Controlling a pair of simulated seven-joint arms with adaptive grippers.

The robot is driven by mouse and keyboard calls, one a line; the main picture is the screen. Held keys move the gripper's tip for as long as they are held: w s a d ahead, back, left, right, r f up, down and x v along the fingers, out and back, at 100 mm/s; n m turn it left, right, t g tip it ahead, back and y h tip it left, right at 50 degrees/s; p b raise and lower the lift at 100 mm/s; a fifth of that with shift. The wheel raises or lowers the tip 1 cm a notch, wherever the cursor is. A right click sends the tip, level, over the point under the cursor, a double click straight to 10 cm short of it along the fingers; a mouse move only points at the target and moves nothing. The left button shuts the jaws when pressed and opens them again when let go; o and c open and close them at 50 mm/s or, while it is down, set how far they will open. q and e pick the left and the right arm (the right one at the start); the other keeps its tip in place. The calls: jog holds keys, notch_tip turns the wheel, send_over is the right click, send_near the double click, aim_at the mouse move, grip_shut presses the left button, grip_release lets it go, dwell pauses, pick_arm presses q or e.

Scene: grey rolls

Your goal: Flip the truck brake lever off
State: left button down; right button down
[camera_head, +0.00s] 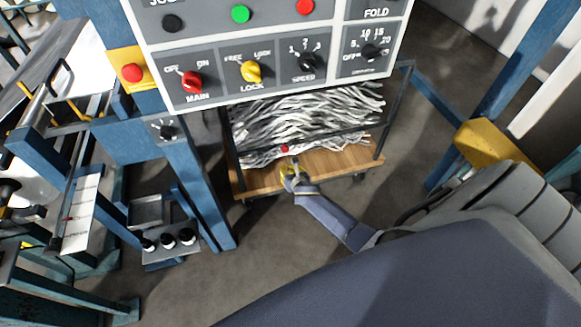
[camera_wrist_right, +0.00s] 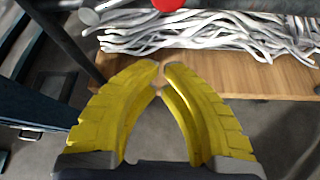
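The truck is a wheeled cart with a wooden deck (camera_head: 262,180), dark posts and a load of white strands. A red knob (camera_head: 284,149), which looks like the end of the brake lever, shows at the cart's near side. The same knob is cut off at the top edge of the wrist view (camera_wrist_right: 169,4). My right gripper (camera_head: 288,171) is just below the knob in the head view, apart from it. In the wrist view its yellow fingers (camera_wrist_right: 162,66) nearly meet at the tips, with nothing between them. My left gripper is not in view.
A control panel (camera_head: 216,92) with knobs and buttons fills the top of the head view. A blue frame post (camera_head: 205,195) stands left of the cart, with a small shelf of black knobs (camera_head: 170,242) beside it. Bare floor lies before the cart.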

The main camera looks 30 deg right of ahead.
jog(key=shift+w+d+r, duration=0.25)
jog(key=shift+w+r, duration=0.05)
jog(key=shift+w, duration=0.4)
jog(key=shift+w+d+r, duration=0.2)
jog(key=shift+w+r, duration=0.1)
jog(key=shift+w, duration=0.35)
jog(key=shift+w+d+r, duration=0.25)
jog(key=shift+w+r, duration=0.05)
jog(key=shift+w, duration=0.4)
jog(key=shift+r, duration=0.1)
jog(key=shift+r, duration=0.25)
